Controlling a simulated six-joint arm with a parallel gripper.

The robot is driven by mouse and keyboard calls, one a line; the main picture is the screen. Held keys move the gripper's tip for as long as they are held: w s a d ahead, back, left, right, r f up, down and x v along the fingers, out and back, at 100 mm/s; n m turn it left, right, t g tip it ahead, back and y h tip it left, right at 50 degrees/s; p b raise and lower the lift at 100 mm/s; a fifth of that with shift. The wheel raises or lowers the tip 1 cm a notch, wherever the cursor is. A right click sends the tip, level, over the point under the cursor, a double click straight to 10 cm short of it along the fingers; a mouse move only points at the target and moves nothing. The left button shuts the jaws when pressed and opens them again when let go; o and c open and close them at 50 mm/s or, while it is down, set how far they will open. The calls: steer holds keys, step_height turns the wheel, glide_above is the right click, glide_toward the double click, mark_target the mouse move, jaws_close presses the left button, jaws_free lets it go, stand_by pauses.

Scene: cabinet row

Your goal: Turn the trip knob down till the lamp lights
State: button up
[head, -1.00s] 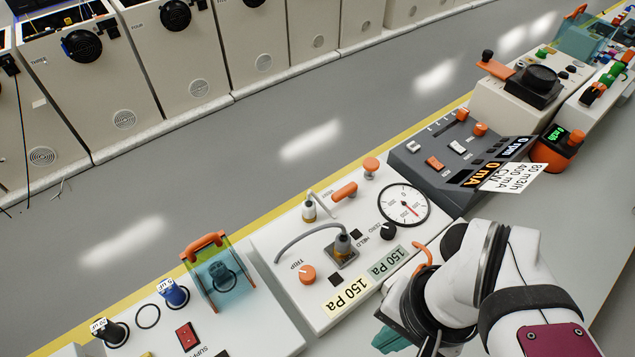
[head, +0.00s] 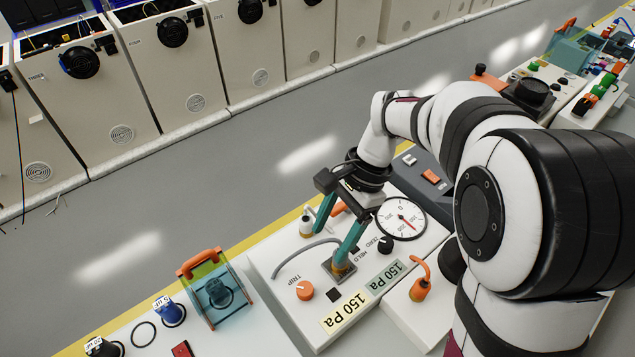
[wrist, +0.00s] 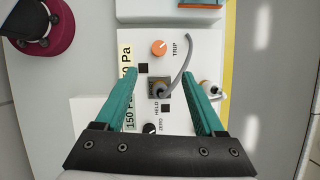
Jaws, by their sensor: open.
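The orange trip knob (head: 304,290) sits on the white panel (head: 285,262), beside the word TRIP. In the wrist view the knob (wrist: 159,47) is beyond my fingertips, with nothing touching it. Its white mark is hard to read. My gripper (head: 335,240) is open and empty above the panel. In the wrist view its teal fingers (wrist: 159,75) stand on either side of a grey hose fitting (wrist: 159,90). Two small square windows, one (wrist: 143,68) near the knob and one (wrist: 165,108) by HELD, are dark. I cannot tell which is the lamp.
A round gauge (head: 401,218) and black ZERO knob (head: 385,243) lie right of my gripper. A grey hose (head: 300,252) arches near the trip knob. Plates reading 150 Pa (head: 344,312) line the front.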

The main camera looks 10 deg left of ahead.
mark_target(305, 288)
steer(key=x, duration=1.4)
steer(key=shift+s+d+f, duration=0.1)
steer(key=shift+s+f, duration=0.05)
